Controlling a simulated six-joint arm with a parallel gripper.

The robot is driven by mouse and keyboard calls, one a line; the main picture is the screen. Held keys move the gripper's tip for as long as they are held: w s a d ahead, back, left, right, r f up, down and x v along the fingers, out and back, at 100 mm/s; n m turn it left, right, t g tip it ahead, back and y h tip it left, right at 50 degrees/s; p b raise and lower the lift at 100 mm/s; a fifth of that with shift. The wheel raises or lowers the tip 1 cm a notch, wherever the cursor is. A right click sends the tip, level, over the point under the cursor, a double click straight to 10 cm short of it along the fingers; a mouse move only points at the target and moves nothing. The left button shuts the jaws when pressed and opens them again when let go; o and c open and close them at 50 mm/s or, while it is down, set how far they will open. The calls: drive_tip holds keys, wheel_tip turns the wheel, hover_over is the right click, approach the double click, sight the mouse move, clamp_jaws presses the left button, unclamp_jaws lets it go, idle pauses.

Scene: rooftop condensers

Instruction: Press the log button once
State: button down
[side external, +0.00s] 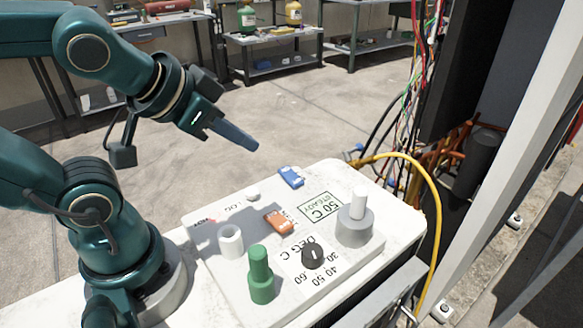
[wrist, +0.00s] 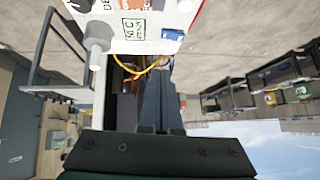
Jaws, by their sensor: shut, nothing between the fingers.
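The log button (side external: 253,192) is a small pale round cap on the white panel (side external: 330,180), just beside the printed LOG label (side external: 236,208). In the wrist view a pale round cap (wrist: 185,5), likely the same button, sits at the top edge, partly cut off. My gripper (side external: 254,145) is shut and empty. It is in the air above the far edge of the panel, its fingers pointing right and slightly down, apart from the button. In the wrist view the closed fingers (wrist: 160,80) point up towards the panel's edge. A green-framed display (side external: 319,206) reads 50 C STEADY.
A yellow cable (side external: 437,230) loops at the right.

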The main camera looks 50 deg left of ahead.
drive_tip(key=w+a+r+m+t, duration=0.3)
drive_tip(key=w+r+m+t, duration=0.45)
drive_tip(key=w+r, duration=0.2)
drive_tip(key=m+g+h, duration=0.5)
drive_tip(key=m+g, duration=0.2)
drive_tip(key=g, duration=0.1)
hover_over(252, 192)
drive_tip(key=a, duration=0.1)
wheel_tip(252, 192, down, 12)
drive_tip(key=shift+s+f, duration=0.15)
drive_tip(key=shift+s, duration=0.25)
drive_tip(key=shift+a+n+t, duration=0.1)
drive_tip(key=shift+n+t, duration=0.15)
drive_tip(key=shift+f, duration=4.4)
